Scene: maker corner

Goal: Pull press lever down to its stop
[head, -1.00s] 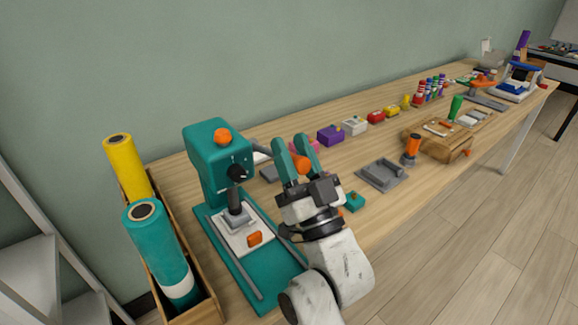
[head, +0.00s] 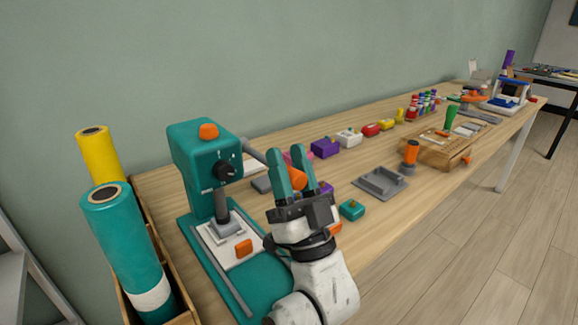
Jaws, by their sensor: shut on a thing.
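The teal press (head: 195,158) stands on its teal base at the left end of the bench, with an orange cap on top and a dark hub on its side. The rod runs behind my gripper's left finger to an orange knob (head: 297,179). My gripper (head: 289,158) points up, with its two teal fingers shut on the knob. The ram (head: 222,207) stands over the white plate on the base. The finger hides part of the rod and knob.
Yellow (head: 97,150) and teal (head: 130,245) rolls stand in a wooden box left of the press. Small colored blocks, a grey tray (head: 380,183) and a teal block (head: 352,210) lie to the right. The wall is close behind.

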